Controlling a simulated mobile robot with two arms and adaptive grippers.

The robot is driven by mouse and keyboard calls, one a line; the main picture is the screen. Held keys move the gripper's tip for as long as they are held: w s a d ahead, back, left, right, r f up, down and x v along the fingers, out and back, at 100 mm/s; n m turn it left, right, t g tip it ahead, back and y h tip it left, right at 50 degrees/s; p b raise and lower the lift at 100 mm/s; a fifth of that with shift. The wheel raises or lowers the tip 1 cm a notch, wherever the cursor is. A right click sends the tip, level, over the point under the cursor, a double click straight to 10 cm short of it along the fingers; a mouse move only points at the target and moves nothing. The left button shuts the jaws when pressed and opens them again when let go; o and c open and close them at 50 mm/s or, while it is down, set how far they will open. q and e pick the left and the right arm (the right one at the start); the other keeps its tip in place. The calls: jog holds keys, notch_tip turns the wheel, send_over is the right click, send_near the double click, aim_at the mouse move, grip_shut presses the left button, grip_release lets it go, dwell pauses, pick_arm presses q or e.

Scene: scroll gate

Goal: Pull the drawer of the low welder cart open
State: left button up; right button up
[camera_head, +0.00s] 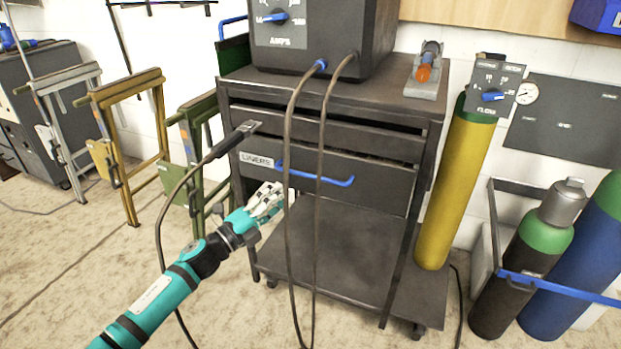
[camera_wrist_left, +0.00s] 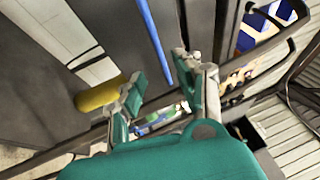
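The low welder cart (camera_head: 330,250) is dark grey, with drawers over an open lower shelf. The lower drawer (camera_head: 380,188) carries a "LINERS" label (camera_head: 257,160) and a blue bar handle (camera_head: 335,181). A dark gap shows above this drawer front; I cannot tell whether it is slightly out. My left gripper (camera_head: 268,197) is in front of the drawer, below and left of the handle, apart from it. In the left wrist view its fingers (camera_wrist_left: 158,80) are spread and empty, with the blue handle (camera_wrist_left: 152,35) beyond them. My right gripper is in neither view.
Two cables (camera_head: 288,200) hang from the welder (camera_head: 325,35) across the drawer front. A clamp (camera_head: 240,130) on another cable is at the cart's left corner. A yellow cylinder (camera_head: 455,190) stands right of the cart, stands (camera_head: 130,140) to the left. Floor in front is mostly clear.

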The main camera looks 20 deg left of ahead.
aim_at(310, 176)
pick_arm(q)
jog(key=shift+b+x, duration=0.45)
jog(key=shift+x, duration=4.9)
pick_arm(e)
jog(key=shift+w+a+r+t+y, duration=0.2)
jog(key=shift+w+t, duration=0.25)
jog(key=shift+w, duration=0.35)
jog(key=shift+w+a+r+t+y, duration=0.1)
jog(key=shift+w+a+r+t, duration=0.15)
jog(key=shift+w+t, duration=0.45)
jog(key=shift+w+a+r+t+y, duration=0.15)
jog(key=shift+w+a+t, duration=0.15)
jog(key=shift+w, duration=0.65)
pick_arm(q)
jog(key=shift+f, duration=0.1)
grip_shut()
